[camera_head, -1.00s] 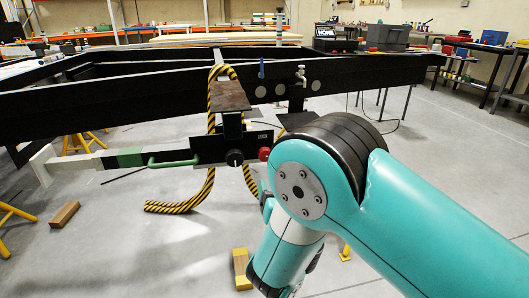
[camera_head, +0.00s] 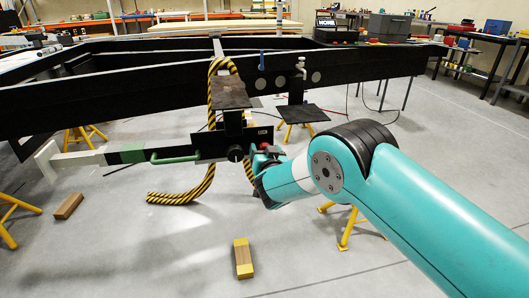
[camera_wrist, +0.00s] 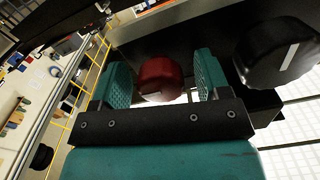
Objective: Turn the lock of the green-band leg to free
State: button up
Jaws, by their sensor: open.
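The green-band leg (camera_head: 92,159) runs out to the left from a black bracket under the chassis beam, with a green band (camera_head: 126,155) and a green handle (camera_head: 175,158). A red knob (camera_wrist: 161,79) sits between the two teal fingers of my gripper (camera_wrist: 163,80) in the wrist view; the fingers stand apart, one on each side of it. In the head view my wrist mostly hides the red knob.
A yellow-and-black striped hose (camera_head: 180,198) hangs over the beam beside the bracket. The black chassis beam (camera_head: 120,100) crosses above. A wooden block with yellow ends (camera_head: 243,258) and yellow stands (camera_head: 345,225) are on the floor. Floor in front is mostly clear.

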jog(key=shift+w, duration=0.2)
jog(key=c, duration=0.9)
